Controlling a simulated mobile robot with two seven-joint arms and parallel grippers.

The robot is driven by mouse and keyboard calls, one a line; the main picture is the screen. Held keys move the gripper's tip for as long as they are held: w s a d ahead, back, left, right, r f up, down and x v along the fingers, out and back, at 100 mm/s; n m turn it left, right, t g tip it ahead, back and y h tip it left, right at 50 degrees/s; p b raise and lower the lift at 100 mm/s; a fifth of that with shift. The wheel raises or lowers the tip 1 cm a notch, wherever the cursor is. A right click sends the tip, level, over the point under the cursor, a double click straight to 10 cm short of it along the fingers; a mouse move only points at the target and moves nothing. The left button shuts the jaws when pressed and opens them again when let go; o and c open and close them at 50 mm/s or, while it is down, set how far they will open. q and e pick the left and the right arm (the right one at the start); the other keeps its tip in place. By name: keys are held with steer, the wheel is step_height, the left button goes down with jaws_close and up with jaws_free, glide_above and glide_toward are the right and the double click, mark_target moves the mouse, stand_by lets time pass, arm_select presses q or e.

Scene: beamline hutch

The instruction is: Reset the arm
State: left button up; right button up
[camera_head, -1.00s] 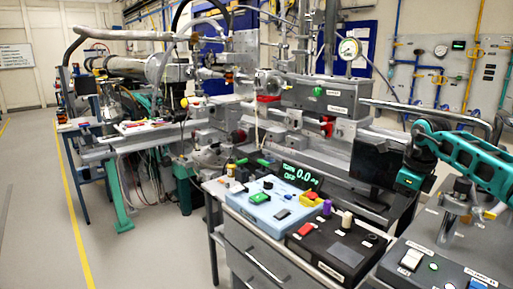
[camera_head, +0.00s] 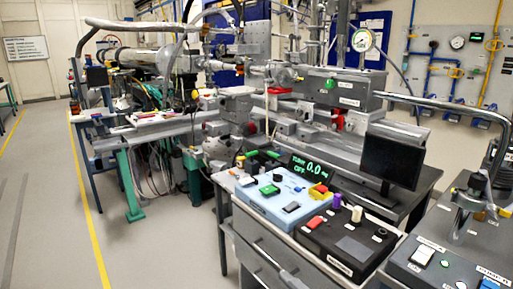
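Neither of my grippers shows in the head view, and no part of my arms is clearly in sight. Whether the grippers are open or shut is hidden. In front of me are a light blue control box (camera_head: 266,202) with buttons and a black control box (camera_head: 343,240) with a red button and a purple knob. A small display (camera_head: 312,168) behind them reads 0.0 in green, with "OFF" below.
A dark monitor (camera_head: 392,161) stands behind the boxes. Another control box (camera_head: 425,262) and a metal stand (camera_head: 468,196) are at the right. Beamline equipment (camera_head: 340,88) fills the middle. Open floor (camera_head: 45,190) with a yellow line (camera_head: 92,215) lies at the left.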

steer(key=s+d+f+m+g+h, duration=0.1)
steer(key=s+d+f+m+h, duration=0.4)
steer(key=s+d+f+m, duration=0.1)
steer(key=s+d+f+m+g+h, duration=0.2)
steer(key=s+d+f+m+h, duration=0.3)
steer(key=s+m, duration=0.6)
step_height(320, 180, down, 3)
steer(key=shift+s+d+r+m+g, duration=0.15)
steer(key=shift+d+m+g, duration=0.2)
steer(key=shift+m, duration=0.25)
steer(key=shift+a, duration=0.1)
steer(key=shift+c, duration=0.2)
